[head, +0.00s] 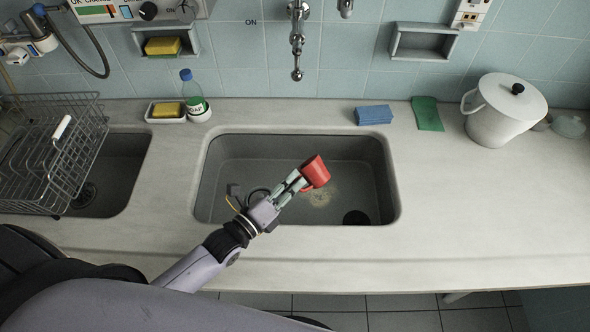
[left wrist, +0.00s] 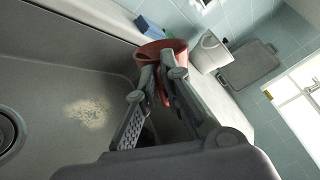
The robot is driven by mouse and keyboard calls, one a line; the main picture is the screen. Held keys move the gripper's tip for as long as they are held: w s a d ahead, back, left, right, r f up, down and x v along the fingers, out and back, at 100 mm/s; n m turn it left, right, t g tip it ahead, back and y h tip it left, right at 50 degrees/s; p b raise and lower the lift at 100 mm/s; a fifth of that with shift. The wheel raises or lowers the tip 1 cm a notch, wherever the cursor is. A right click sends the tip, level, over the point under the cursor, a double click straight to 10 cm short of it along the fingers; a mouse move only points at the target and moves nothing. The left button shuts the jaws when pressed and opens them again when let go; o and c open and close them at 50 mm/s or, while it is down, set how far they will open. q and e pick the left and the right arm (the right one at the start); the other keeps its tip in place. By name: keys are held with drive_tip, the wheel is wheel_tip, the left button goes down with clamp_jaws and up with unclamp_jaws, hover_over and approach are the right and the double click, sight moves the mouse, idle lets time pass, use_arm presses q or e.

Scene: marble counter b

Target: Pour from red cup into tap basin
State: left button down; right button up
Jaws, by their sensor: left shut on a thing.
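The red cup (head: 316,172) is held tilted over the middle basin (head: 232,150) under the tap (head: 298,40). My left gripper (head: 298,182) is shut on the cup; in the left wrist view the fingers close on the red cup (left wrist: 160,50). A pale, grainy patch (head: 320,196) lies on the basin floor below the cup, and it also shows in the left wrist view (left wrist: 88,112). The cup's inside is hidden, so I cannot tell what it holds. My right gripper is not in view.
A drain (head: 356,218) is at the basin's right front. A wire rack (head: 50,150) stands over the left basin. A soap bottle (head: 193,92), a blue sponge (head: 374,115), a green cloth (head: 427,113) and a white pot (head: 505,110) line the back. The right counter is clear.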

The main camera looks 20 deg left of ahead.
use_arm(q)
drive_tip(key=shift+w+a+r+n, duration=0.1)
drive_tip(key=shift+a+r+n, duration=0.1)
drive_tip(key=shift+n, duration=0.5)
idle(0.4)
drive_tip(key=shift+a+f+n+b, duration=0.1)
drive_tip(key=shift+f+n+b, duration=0.6)
drive_tip(key=shift+b, duration=0.6)
drive_tip(key=shift+w+a+r+n+b, duration=0.15)
drive_tip(key=shift+w+a+n+b, duration=0.05)
drive_tip(key=shift+a+n+b, duration=0.25)
drive_tip(key=shift+w+a+r+n+b, duration=0.1)
drive_tip(key=shift+w+a+n+b, duration=0.1)
drive_tip(key=shift+a+n+b, duration=0.25)
idle(0.5)
drive_tip(key=shift+d+n, duration=0.1)
drive_tip(key=shift+n, duration=0.2)
